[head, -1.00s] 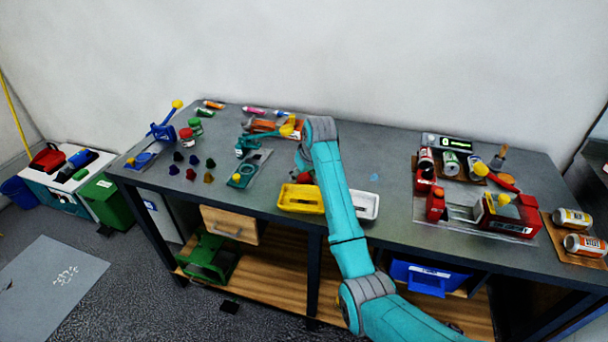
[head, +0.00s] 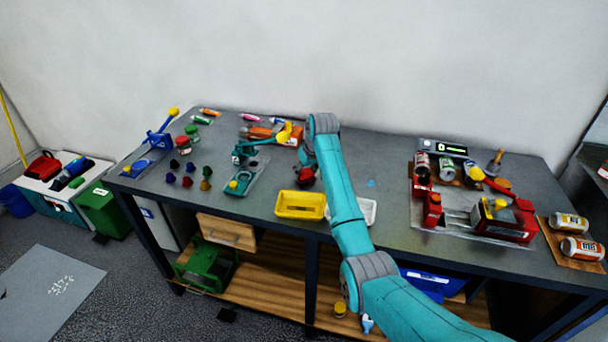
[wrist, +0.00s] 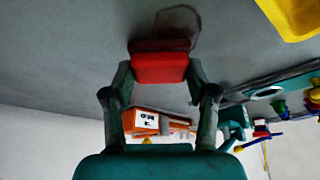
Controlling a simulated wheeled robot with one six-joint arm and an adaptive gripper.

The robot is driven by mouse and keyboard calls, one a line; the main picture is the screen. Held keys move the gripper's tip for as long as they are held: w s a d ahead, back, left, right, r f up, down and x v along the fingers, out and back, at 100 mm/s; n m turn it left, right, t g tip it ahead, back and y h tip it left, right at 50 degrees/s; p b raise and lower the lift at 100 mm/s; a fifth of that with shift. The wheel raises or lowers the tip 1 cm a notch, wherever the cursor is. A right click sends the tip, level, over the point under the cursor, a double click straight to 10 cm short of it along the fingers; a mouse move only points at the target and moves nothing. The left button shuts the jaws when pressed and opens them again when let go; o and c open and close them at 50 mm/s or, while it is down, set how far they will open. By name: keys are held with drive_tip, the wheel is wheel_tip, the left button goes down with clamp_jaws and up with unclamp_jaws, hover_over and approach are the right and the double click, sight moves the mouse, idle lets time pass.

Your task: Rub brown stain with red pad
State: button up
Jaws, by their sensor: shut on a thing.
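My gripper (wrist: 160,85) is shut on the red pad (wrist: 158,68), held between the two fingertips in the wrist view. In the head view the red pad (head: 306,177) shows at the end of my arm, just behind the yellow tray. A faint brown stain (wrist: 179,18) with a dark outline lies on the grey table right beside the pad's far edge in the wrist view. The pad seems to overlap part of it; I cannot tell whether they touch. In the head view the brown stain cannot be made out; my arm and the pad may hide it.
The yellow tray (head: 289,212) and a white tray (head: 369,210), partly behind my arm, stand at the table's front edge. A small blue mark (head: 371,183) lies to the right. An orange tool (head: 258,132) lies behind my gripper. A red machine (head: 507,222) stands at right.

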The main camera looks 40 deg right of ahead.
drive_tip(key=shift+w+d, duration=0.3)
drive_tip(key=shift+d, duration=0.25)
drive_tip(key=shift+s, duration=0.1)
drive_tip(key=shift+s+a+r, duration=0.1)
drive_tip(key=shift+s+a, duration=0.45)
drive_tip(key=shift+a, duration=0.2)
drive_tip(key=shift+s+a, duration=0.55)
drive_tip(key=shift+a, duration=0.15)
drive_tip(key=shift+s+a, duration=1.2)
drive_tip(key=shift+a, duration=0.3)
drive_tip(key=shift+w+d, duration=1.3)
drive_tip(key=shift+d, duration=0.3)
drive_tip(key=shift+w+d, duration=0.55)
drive_tip(key=shift+d, duration=0.15)
drive_tip(key=shift+w+d, duration=0.5)
drive_tip(key=shift+d, duration=0.2)
drive_tip(key=shift+r, duration=2.9)
